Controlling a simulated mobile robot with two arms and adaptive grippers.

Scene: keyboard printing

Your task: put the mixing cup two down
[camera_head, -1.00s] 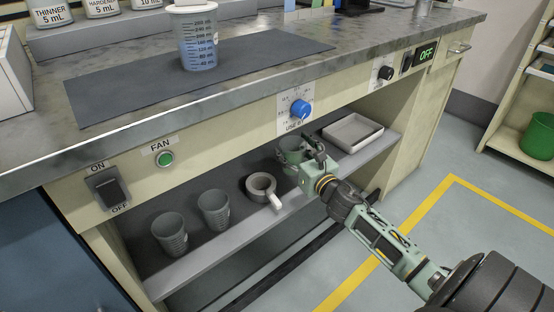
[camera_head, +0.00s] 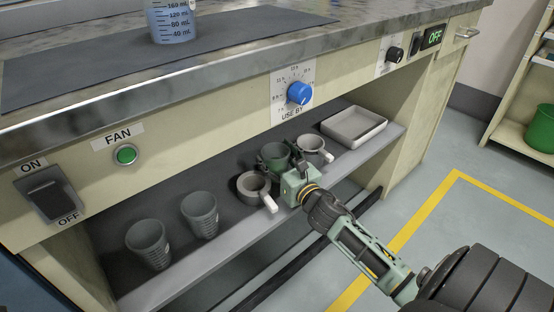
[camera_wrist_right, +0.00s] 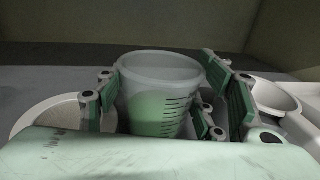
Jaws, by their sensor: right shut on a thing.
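The mixing cup (camera_head: 273,155), a clear graduated cup, is at the lower shelf between two handled pale mugs. My right gripper (camera_head: 276,160) is shut around it. In the right wrist view the cup (camera_wrist_right: 158,92) looks upright between the green finger pads, with dark level marks and a green tint in its lower part. Its base is hidden by my gripper body, so I cannot tell whether it touches the shelf. My left gripper is not in view.
One mug (camera_head: 253,187) is close on the left, another (camera_head: 313,149) on the right. Two grey cups (camera_head: 148,243) (camera_head: 200,214) stand farther left on the shelf (camera_head: 230,232). A white tray (camera_head: 354,127) is at right. The counter edge (camera_head: 230,75) overhangs the shelf.

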